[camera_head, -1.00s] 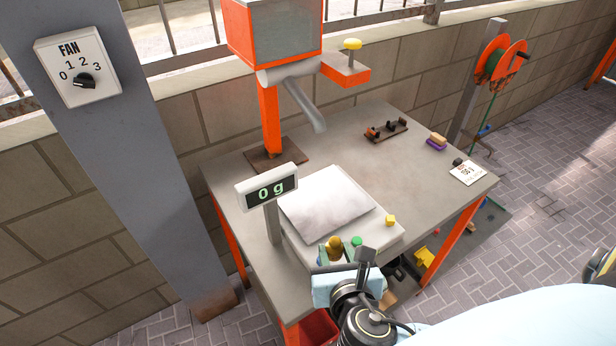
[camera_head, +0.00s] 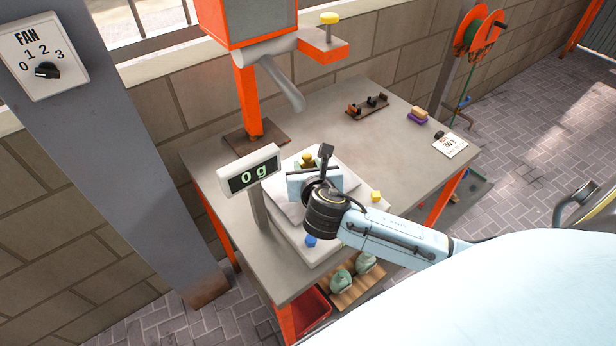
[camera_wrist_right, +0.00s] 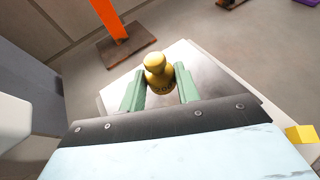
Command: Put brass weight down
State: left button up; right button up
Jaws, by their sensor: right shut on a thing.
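The brass weight (camera_wrist_right: 158,75) is upright between the green fingers of my right gripper (camera_wrist_right: 160,88), which is shut on it. In the head view the weight's top (camera_head: 307,158) shows just beyond my right gripper (camera_head: 306,166). It is over the metal plate of the scale (camera_head: 287,213); I cannot tell whether its base touches the plate. The scale's display (camera_head: 250,172) reads 0 g. My left gripper is not in view.
A yellow cube (camera_head: 376,196) and a blue block (camera_head: 311,240) are at the scale's edges. A dark rack (camera_head: 368,107), a sponge (camera_head: 418,115) and a card (camera_head: 450,145) lie farther right. The table's middle right is clear.

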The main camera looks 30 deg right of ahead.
notch_tip(320, 180, down, 4)
jog(key=shift+r+b, duration=0.2)
jog(key=shift+b, duration=0.3)
jog(key=shift+r, duration=0.1)
jog(key=o, duration=1.1)
jog(key=shift+s, duration=0.1)
jog(key=p+v, duration=0.1)
jog(key=v, duration=1.1)
jog(key=shift+a+p, duration=0.1)
jog(key=shift+p, duration=0.3)
